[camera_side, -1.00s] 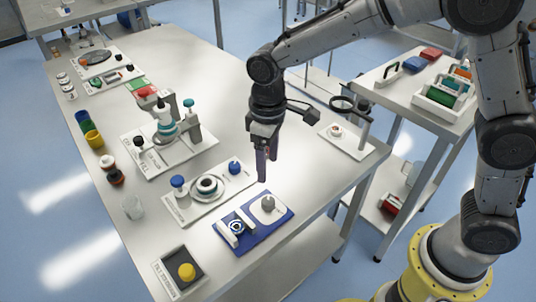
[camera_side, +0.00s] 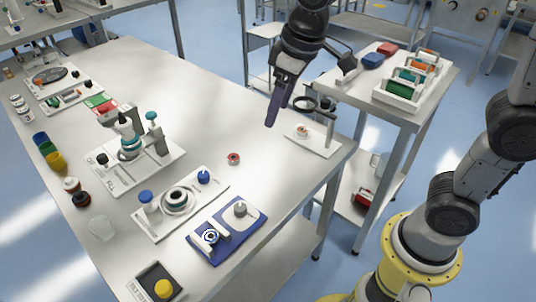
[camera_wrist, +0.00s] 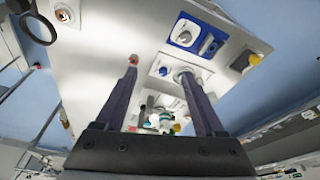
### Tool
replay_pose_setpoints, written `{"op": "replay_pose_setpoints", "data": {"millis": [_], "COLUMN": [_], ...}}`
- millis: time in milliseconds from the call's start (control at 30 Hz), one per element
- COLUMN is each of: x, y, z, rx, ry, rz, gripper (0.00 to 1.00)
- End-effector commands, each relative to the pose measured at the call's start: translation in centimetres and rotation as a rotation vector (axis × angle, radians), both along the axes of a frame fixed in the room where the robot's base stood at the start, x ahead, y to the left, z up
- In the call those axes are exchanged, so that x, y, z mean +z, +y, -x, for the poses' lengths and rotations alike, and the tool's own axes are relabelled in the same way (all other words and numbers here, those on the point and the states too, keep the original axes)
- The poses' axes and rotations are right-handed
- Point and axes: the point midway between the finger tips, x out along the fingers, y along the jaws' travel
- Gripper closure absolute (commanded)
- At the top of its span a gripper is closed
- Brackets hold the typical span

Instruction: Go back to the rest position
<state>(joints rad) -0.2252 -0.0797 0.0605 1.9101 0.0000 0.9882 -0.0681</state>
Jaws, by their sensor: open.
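My gripper (camera_side: 271,122) hangs in the air above the right part of the long table, tilted, with its dark fingers pointing down. It is empty. In the wrist view its two fingers (camera_wrist: 160,68) stand wide apart with nothing between them but the table and fixtures far behind. A small red ring (camera_side: 233,158) lies on the bare tabletop, below and left of the fingers and apart from them. In the wrist view the ring (camera_wrist: 133,59) shows beside the left fingertip.
The long table (camera_side: 290,175) carries a blue tray (camera_side: 226,230), a white plate with a ring fixture (camera_side: 177,200), a teal-topped press (camera_side: 132,140) and a yellow button box (camera_side: 157,287). A stand with a black hoop (camera_side: 314,104) is near the gripper. A side table (camera_side: 410,110) holds spools.

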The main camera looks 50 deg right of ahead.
Motion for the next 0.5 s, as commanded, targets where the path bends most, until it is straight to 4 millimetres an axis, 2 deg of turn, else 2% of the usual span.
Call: {"op": "replay_pose_setpoints", "data": {"millis": [33, 100, 233, 367, 500], "x": [1.1, 2.2, 3.0, 2.6, 1.0], "y": [-1.4, -2.9, -5.2, -6.9, -7.7], "z": [1.6, 3.7, 8.0, 12.2, 15.7], "rx": [-0.032, -0.071, -0.141, -0.205, -0.258], "ry": [-0.036, -0.078, -0.151, -0.211, -0.251], "rz": [-0.009, -0.017, -0.031, -0.040, -0.046], "gripper": [0.29, 0.29, 0.29, 0.29, 0.29]}}
